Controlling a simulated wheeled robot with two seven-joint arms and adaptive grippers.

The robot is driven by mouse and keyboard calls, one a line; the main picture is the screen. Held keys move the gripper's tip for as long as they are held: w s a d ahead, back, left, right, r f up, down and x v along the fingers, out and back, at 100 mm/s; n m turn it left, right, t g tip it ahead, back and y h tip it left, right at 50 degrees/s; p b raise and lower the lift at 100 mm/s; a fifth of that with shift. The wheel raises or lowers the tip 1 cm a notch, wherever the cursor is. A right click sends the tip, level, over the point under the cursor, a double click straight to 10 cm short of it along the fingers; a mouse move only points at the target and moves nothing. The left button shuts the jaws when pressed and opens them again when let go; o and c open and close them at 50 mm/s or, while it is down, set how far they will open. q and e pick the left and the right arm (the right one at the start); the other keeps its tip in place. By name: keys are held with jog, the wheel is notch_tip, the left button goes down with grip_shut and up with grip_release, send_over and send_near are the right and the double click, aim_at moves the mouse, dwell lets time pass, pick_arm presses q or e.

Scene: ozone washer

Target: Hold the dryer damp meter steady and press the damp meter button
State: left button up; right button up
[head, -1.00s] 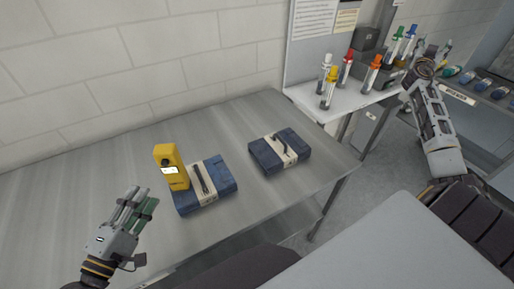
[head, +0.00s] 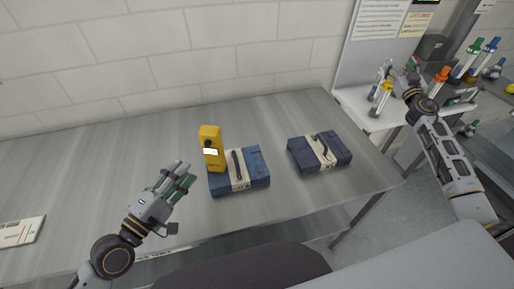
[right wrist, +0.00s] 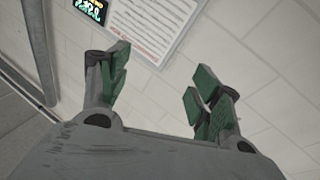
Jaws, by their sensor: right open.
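The yellow damp meter (head: 211,142) stands upright on the metal table, at the left end of a blue case (head: 254,174). Its small white display faces me. A button on it is too small to make out. My left gripper (head: 187,177) is just left of and in front of the meter, apart from it; its fingers point toward it, and I cannot tell how far they are spread. My right gripper (head: 402,80) is far to the right, near the bottles on the white shelf. In the right wrist view the right gripper (right wrist: 158,88) is open with nothing between its fingers.
A second blue case (head: 303,155) lies to the right on the metal table (head: 90,160). A white card (head: 20,232) lies at the left front edge. Bottles with coloured caps (head: 472,60) stand on the right. The table's left and back are clear.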

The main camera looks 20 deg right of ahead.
jog(key=w+a+f+n+y, duration=0.2)
jog(key=a+f+y, duration=0.15)
jog(key=a, duration=0.55)
jog(key=w+a+f+n+y, duration=0.1)
jog(key=a+f+n+y, duration=0.2)
jog(key=a+y, duration=0.35)
jog(key=n+g+y, duration=1)
jog(key=g+y, duration=0.2)
jog(key=y, duration=0.1)
send_near(213, 147)
jog(key=w+d+f, duration=0.1)
jog(key=d+f, duration=0.2)
jog(key=shift+d+r, duration=0.1)
jog(key=shift+d, duration=0.05)
jog(key=shift+w, duration=0.15)
jog(key=shift+x, duration=6.85)
jog(key=shift+c, duration=0.3)
